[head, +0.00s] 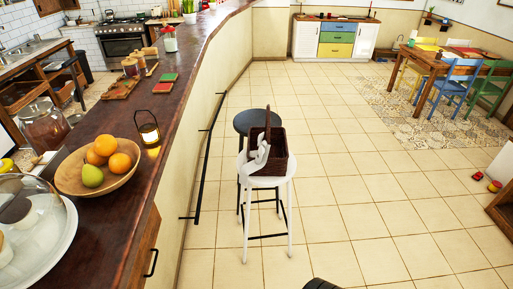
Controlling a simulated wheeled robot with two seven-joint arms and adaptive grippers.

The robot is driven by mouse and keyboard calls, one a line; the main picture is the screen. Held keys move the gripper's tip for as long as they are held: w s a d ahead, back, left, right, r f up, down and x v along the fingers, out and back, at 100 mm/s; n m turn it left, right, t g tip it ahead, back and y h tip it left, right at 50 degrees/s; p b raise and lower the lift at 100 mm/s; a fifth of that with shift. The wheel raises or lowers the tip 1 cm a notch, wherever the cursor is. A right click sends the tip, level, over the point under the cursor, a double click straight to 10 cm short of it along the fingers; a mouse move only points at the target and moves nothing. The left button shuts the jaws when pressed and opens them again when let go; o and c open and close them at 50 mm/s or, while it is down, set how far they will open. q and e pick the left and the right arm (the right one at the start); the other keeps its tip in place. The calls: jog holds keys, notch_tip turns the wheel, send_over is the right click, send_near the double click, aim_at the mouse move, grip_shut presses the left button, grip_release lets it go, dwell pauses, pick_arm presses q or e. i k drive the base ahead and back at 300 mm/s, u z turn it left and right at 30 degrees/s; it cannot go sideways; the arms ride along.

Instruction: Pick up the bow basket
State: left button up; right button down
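The bow basket (277,149) is dark brown, with an upright handle and a white bow on its left side in the head view. It sits on the seat of a white stool (248,222) near the middle of the picture. The basket's inside is too dark and small to make out. Neither of my grippers can be made out in the head view. A small black rounded part shows at the bottom edge, and I cannot tell what it is.
A dark stool (245,121) stands right behind the white one. A long wooden counter (121,190) with a fruit bowl (68,182) and a lantern (149,134) runs along the left. A dining table (428,62) stands farther back.

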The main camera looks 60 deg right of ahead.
aim_at(268, 134)
jog(key=z, duration=3.3)
jog(key=i, duration=2.4)
jog(key=u, duration=3.7)
